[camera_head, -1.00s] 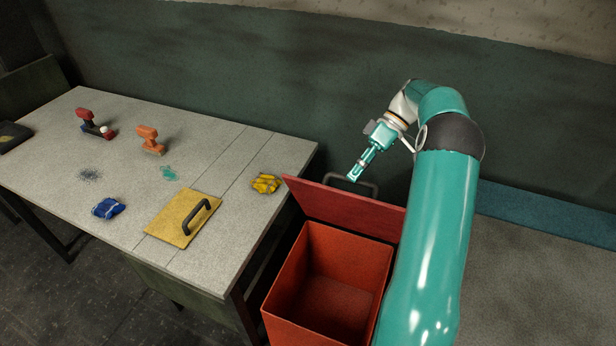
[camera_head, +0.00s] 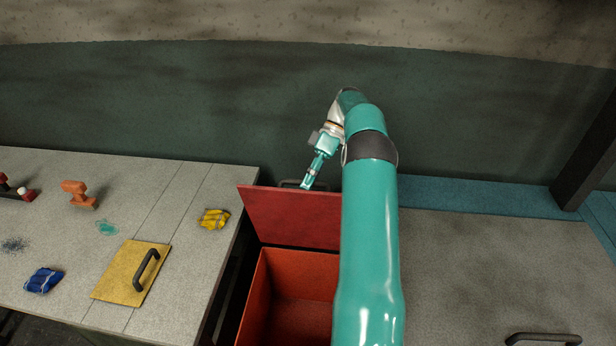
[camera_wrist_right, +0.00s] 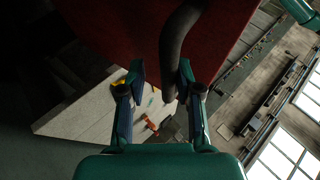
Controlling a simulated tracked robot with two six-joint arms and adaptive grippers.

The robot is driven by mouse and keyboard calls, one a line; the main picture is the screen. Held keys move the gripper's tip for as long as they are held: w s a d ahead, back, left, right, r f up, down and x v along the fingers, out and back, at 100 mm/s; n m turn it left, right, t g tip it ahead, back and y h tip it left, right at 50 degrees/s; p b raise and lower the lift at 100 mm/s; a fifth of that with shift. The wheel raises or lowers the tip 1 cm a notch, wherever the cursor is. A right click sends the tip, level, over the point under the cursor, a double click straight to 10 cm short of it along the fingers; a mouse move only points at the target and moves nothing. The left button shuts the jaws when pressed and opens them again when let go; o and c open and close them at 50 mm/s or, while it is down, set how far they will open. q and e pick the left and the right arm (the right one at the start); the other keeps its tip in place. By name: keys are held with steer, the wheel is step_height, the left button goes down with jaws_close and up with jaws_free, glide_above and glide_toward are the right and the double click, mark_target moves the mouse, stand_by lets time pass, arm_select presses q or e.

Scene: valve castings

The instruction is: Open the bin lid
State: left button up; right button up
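The red bin (camera_head: 255,300) stands right of the table, its open top showing the inside. Its red lid (camera_head: 285,217) stands raised, roughly upright, at the bin's back edge. The lid's dark handle (camera_head: 289,183) shows just above the lid's top edge, mostly hidden behind it. My right gripper (camera_head: 307,185) is at the handle, pointing down from behind the lid. In the right wrist view the fingers (camera_wrist_right: 160,72) are apart, with the black handle (camera_wrist_right: 172,50) close beside the right finger and a gap on the left. My left gripper is not in view.
The grey table (camera_head: 190,280) carries a yellow plate with a handle (camera_head: 122,272), yellow gloves (camera_head: 214,219), a blue cloth-like item (camera_head: 43,280) and an orange tool (camera_head: 78,194). A green wall is behind. A dark handle (camera_head: 543,338) shows at lower right.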

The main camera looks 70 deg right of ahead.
steer(key=shift+o, duration=0.9)
steer(key=shift+w+d+f, duration=0.15)
steer(key=shift+d+f, duration=0.1)
steer(key=shift+f, duration=0.1)
steer(key=shift+a+r, duration=0.1)
steer(key=shift+r, duration=0.15)
steer(key=shift+w, duration=0.1)
